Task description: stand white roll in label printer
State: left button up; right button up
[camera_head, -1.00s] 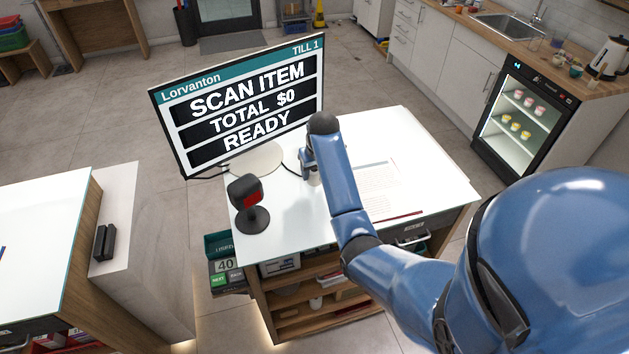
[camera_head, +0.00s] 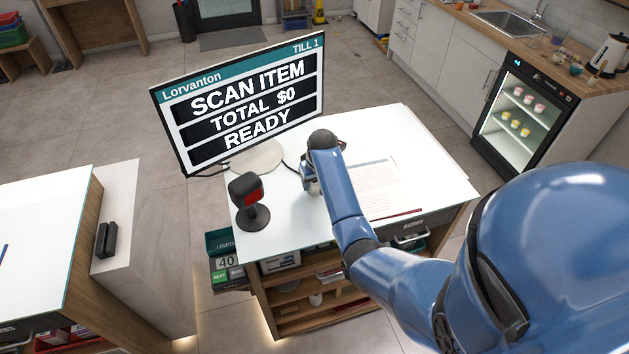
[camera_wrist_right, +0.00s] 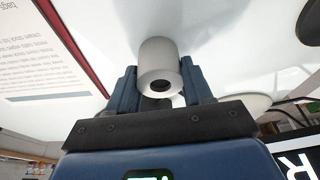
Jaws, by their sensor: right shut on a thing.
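My right gripper (camera_head: 311,184) is over the white counter, to the right of the scanner in the head view, mostly hidden by my own arm. In the right wrist view its two blue fingers (camera_wrist_right: 158,82) are shut on a white roll (camera_wrist_right: 157,52), one on each side. The roll's end with the dark core hole faces the wrist camera. Whether the roll touches the counter is unclear. I cannot make out a label printer for certain in either view. My left gripper is out of view.
A black scanner (camera_head: 248,200) with a red window stands on the counter (camera_head: 290,225). A large till screen (camera_head: 240,100) stands behind it. A printed sheet (camera_head: 378,186) lies right of my arm. Shelves below the counter hold several things, including a grey device (camera_head: 281,262).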

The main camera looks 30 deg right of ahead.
jog(key=o, duration=1)
